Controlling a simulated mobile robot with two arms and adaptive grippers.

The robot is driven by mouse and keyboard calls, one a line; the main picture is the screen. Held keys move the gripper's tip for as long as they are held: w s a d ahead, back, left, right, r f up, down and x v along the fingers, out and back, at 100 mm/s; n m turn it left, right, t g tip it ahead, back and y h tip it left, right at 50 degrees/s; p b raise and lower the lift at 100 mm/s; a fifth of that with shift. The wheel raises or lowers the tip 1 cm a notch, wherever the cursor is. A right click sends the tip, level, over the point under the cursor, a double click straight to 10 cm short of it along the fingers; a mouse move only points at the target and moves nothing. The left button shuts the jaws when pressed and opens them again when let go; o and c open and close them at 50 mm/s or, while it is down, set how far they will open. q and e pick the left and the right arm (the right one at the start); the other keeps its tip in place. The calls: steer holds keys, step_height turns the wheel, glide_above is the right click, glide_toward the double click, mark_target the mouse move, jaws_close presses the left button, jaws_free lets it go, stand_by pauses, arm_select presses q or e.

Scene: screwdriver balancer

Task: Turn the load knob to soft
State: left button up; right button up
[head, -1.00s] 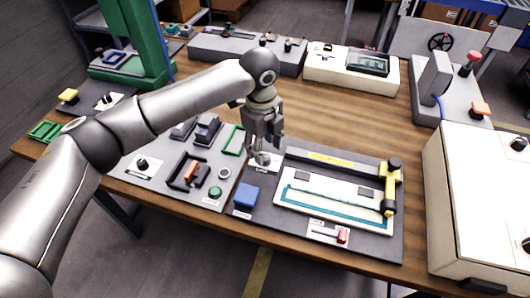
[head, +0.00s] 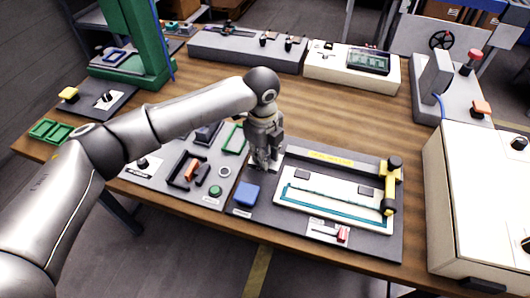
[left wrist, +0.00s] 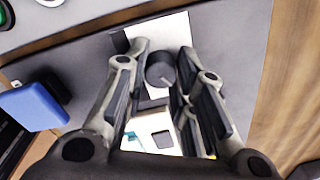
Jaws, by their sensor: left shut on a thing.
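The load knob (left wrist: 160,70) is a dark round knob on a white label plate (left wrist: 170,32), seen in the left wrist view between my left gripper's fingers. My left gripper (left wrist: 160,88) is shut on the knob. In the head view my left gripper (head: 264,163) points down at the left end of the dark balancer panel (head: 368,241), and its fingers hide the knob. The lettering on the knob's plate is not readable, so the setting cannot be told. My right gripper is not in view.
A blue block (head: 246,194) is close to the left of my gripper. A white tray with a teal outline (head: 330,200) and a yellow-and-black post (head: 390,188) are to the right. A green button (head: 215,191) is on the neighbouring panel. Bare wood lies behind.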

arm_select(q)
steer(key=shift+r+n+p, duration=0.15)
steer(key=shift+n+p, duration=0.35)
steer(key=shift+p, duration=0.4)
jaws_close()
steer(key=n+p, duration=0.6)
steer(key=p, duration=0.2)
steer(key=shift+s+r+n, duration=0.1)
steer(key=shift+n, duration=0.2)
steer(key=n+p, duration=0.3)
steer(key=shift+y, duration=0.3)
steer(key=shift+f+n+p, duration=0.2)
steer(key=shift+n+p, duration=0.3)
steer(key=shift+n, duration=0.2)
steer(key=o, duration=1)
jaws_free()
steer(key=shift+o, duration=0.2)
step_height(320, 180, up, 12)
steer(key=shift+s+d, duration=0.15)
steer(key=shift+s, duration=0.05)
